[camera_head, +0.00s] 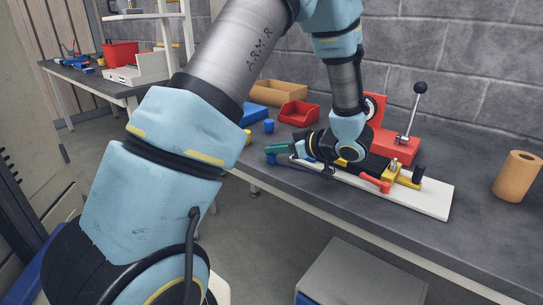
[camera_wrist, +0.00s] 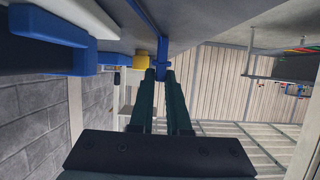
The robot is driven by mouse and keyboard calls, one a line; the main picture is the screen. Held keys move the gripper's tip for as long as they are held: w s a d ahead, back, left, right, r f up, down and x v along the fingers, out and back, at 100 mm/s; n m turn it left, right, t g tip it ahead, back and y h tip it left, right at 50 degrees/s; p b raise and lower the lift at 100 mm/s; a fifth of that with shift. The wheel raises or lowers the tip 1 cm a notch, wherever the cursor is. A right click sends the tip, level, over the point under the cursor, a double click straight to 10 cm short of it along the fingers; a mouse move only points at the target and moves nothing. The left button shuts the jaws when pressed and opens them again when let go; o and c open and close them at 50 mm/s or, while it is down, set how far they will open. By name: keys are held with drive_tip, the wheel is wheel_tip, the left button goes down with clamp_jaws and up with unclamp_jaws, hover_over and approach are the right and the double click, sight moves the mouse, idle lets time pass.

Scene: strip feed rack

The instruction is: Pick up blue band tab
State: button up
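The blue band tab (camera_wrist: 162,73) shows in the wrist view as a small blue block at the end of a thin blue band. My gripper (camera_wrist: 161,76) has two dark green fingers, close together, one on each side of the tab. The tab fills the narrow gap between the fingertips, so the gripper looks shut on it. In the head view my gripper (camera_head: 272,150) points left, beyond the left end of the fixture. The blue tab (camera_head: 270,159) shows just below its tips. My wrist hides part of the fixture and much of the band.
A white base board (camera_head: 435,201) carries the fixture, with a red lever press (camera_head: 402,148) behind it. A cardboard roll (camera_head: 517,176) stands at right. A red bin (camera_head: 298,113), a blue bin (camera_head: 254,114) and a blue cylinder (camera_head: 268,126) stand near my gripper.

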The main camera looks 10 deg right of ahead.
clamp_jaws()
